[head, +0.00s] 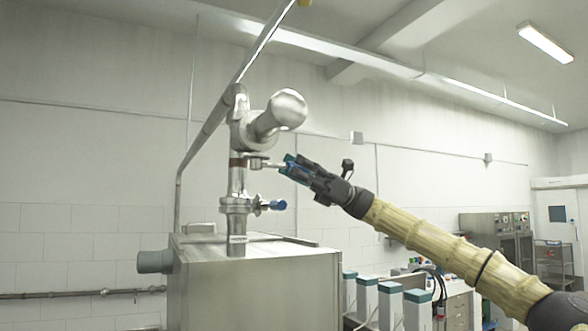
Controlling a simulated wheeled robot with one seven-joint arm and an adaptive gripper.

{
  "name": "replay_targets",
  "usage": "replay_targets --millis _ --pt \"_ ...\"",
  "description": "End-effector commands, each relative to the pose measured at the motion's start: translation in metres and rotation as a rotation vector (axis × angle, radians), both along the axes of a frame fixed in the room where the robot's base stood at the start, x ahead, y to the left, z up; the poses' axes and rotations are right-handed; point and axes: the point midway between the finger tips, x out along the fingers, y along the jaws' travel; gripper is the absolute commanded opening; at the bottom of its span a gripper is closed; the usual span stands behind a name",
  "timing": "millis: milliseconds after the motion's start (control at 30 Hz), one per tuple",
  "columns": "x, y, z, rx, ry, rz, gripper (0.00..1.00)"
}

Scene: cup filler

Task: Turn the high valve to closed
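The high valve (258,162) is on the upright metal pipe, below the big round-ended metal fitting. Its short metal stem points right, toward my gripper. My gripper (287,167) is dark with teal parts near its tips, and it is at the outer end of this stem. The gripper covers the stem's end, so the valve's handle is hidden. I cannot tell whether the fingers are closed on it or only around it. A lower valve with a blue handle (276,205) sits below on the same pipe, apart from the gripper.
The pipe stands on a large metal tank (255,290). The round-ended fitting (280,110) juts right just above my gripper. A long sloping pipe (215,118) runs up behind. Teal-topped white units (390,305) stand below my arm.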

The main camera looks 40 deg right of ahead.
Motion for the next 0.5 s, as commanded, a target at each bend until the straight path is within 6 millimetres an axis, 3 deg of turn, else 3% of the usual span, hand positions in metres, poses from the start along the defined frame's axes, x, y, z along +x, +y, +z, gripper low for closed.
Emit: replay_targets --millis 333,500 --pt "0.0 -0.002 -0.002 0.0 0.0 0.001 0.45" --pt "-0.001 -0.022 -0.009 0.001 0.0 -0.001 0.45"
